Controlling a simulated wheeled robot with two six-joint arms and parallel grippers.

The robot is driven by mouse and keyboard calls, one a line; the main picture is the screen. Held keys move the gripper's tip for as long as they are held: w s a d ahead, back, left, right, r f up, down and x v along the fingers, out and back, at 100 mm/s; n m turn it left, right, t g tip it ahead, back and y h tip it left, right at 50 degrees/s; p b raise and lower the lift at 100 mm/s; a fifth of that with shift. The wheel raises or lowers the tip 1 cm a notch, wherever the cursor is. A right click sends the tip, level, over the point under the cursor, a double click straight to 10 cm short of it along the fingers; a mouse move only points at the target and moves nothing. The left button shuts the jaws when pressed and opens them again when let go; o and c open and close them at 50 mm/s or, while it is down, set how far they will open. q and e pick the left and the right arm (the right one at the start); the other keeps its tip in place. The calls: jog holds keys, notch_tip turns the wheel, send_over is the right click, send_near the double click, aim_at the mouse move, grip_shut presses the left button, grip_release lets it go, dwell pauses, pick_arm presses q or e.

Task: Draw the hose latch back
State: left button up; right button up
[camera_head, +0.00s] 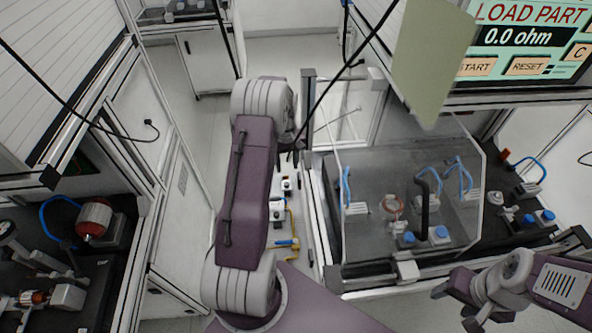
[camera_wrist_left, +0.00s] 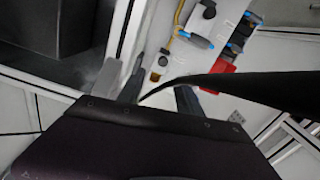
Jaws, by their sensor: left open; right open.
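A narrow white panel (camera_head: 307,240) carries small fittings, with a yellow pipe and a blue-handled valve (camera_head: 287,243). In the left wrist view the panel (camera_wrist_left: 190,62) shows the yellow pipe (camera_wrist_left: 178,14), the blue handle (camera_wrist_left: 197,41), a red part (camera_wrist_left: 217,76) and a small amber fitting (camera_wrist_left: 155,77). I cannot tell which part is the hose latch. My left gripper (camera_head: 291,156) is open above the panel's far end; its fingers (camera_wrist_left: 158,88) frame the amber fitting in the wrist view, apparently empty. My right gripper (camera_head: 453,306) is open and apparently empty at lower right.
A clear guard (camera_head: 410,165) covers a test station right of the panel. A display screen (camera_head: 520,40) hangs above it. A black cable (camera_head: 335,78) crosses near my left gripper; a dark curved shape (camera_wrist_left: 240,86) crosses the wrist view. A left bench holds motor parts (camera_head: 94,218).

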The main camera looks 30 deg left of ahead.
aim_at(287, 183)
pick_arm(q)
jog(key=f, duration=0.8)
jog(key=shift+s+f+p, duration=0.1)
jog(key=shift+s+p, duration=0.2)
jog(key=shift+p, duration=0.05)
jog(key=shift+s+f, duration=0.15)
jog(key=shift+f, duration=0.1)
grip_shut()
dwell(0.8)
